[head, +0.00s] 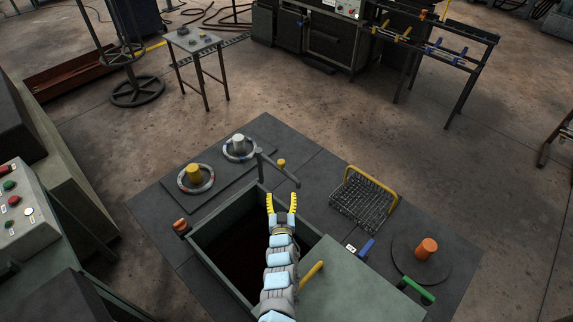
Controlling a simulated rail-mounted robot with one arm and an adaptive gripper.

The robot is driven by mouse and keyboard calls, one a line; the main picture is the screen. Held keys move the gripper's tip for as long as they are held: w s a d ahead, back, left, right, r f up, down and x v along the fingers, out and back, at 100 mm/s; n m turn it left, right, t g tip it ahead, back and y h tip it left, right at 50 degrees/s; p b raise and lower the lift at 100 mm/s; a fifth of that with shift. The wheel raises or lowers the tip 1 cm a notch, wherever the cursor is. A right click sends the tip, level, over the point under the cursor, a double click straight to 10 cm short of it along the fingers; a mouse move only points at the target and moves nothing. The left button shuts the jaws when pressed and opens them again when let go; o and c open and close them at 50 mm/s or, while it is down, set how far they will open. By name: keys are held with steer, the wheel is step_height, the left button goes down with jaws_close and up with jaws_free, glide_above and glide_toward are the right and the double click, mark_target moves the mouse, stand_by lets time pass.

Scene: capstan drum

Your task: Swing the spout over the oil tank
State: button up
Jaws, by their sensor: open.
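The spout (275,166) is a thin dark grey pipe on an upright post at the far edge of the oil tank. Its arm points right and toward me, and its tip appears to be outside the tank opening, beyond the far right rim. A yellow knob (281,162) shows beside the pipe. The oil tank (213,220) is a grey-green open box with a dark inside; my arm hides part of it. My gripper (282,202) has yellow fingers, open and empty, pointing at the spout from just in front of it. I see no contact.
Left of the spout are two ringed wheels with a yellow hub (194,173) and a white hub (238,140). A wire basket (362,199) stands to the right. A flat lid (365,290) with a yellow handle (311,275) covers the tank's right side. An orange knob (427,248) stands far right.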

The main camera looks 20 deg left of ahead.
mark_target(281, 165)
steer(key=b+x, duration=1)
steer(key=shift+w+a+f, duration=0.1)
steer(key=shift+w, duration=0.15)
steer(key=shift+w+a+b, duration=0.25)
steer(key=shift+w+b, duration=0.25)
steer(key=shift+b+x, duration=0.75)
steer(key=shift+x, duration=0.2)
steer(key=shift+b+x, duration=0.75)
steer(key=shift+x, duration=0.1)
steer(key=shift+w+b, duration=0.3)
steer(key=shift+w, duration=0.1)
jaws_close()
